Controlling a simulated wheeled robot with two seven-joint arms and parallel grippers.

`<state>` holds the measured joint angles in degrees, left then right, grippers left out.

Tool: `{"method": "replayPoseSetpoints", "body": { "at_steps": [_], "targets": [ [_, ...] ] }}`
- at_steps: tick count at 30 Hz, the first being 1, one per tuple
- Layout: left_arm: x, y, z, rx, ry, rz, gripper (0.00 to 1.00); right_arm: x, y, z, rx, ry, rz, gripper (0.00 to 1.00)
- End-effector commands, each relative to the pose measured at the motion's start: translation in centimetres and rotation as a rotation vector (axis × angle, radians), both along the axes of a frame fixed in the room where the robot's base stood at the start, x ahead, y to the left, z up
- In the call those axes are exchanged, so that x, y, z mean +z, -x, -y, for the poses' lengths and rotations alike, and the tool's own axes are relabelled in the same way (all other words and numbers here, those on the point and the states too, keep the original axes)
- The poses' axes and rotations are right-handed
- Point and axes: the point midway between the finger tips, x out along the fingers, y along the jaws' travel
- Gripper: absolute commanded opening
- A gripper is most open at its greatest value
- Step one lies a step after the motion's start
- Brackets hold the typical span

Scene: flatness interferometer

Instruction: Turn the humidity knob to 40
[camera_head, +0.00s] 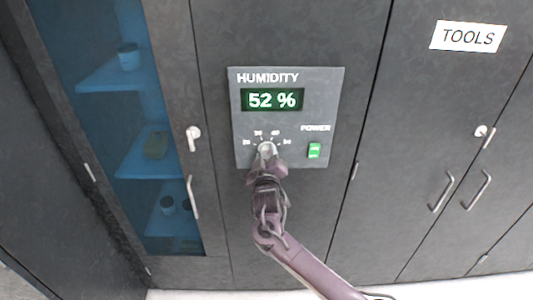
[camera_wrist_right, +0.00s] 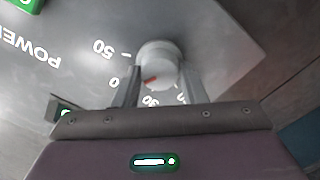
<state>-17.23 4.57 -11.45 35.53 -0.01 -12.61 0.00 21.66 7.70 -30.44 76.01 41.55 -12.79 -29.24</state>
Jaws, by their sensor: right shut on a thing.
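The humidity knob (camera_head: 266,149) is a small round pale knob on a grey panel (camera_head: 322,98) between two cabinets. The display (camera_head: 273,100) above it reads 52 %. My right gripper (camera_head: 267,160) reaches up from below and is shut on the knob. In the right wrist view the white knob (camera_wrist_right: 158,60) sits between the two fingers of the gripper (camera_wrist_right: 160,82). A red mark on the knob faces the lower left there, towards the 40 and 30 side of the partly hidden scale. The exact value it points at I cannot tell. My left gripper is not in view.
A lit green power switch (camera_head: 314,150) is right of the knob. A blue-glazed cabinet (camera_head: 150,110) with a handle (camera_head: 192,197) stands to the left. Doors with handles (camera_head: 443,192) under a TOOLS sign (camera_head: 468,36) are at right.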

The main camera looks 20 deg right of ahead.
Motion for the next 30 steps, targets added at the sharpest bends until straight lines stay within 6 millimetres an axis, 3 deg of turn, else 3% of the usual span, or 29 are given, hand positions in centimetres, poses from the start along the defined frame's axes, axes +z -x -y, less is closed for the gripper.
{"method": "replayPoseSetpoints", "body": {
  "at_steps": [20,21,24,26,30],
  "targets": [
    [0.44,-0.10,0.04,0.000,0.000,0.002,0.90,0.75,-0.20,0.11,-0.001,0.069,-0.004,0.15],
    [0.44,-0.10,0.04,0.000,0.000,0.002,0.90,0.76,-0.20,0.10,-0.001,0.069,-0.004,0.40],
    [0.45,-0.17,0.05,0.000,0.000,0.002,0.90,0.76,-0.21,0.08,-0.001,0.069,-0.004,0.54],
    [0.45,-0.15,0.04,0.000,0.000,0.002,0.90,0.67,-0.19,0.04,0.000,0.068,-0.006,0.59],
    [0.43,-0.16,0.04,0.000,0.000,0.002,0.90,0.43,-0.14,0.03,0.000,0.068,-0.010,0.59]
  ]
}}
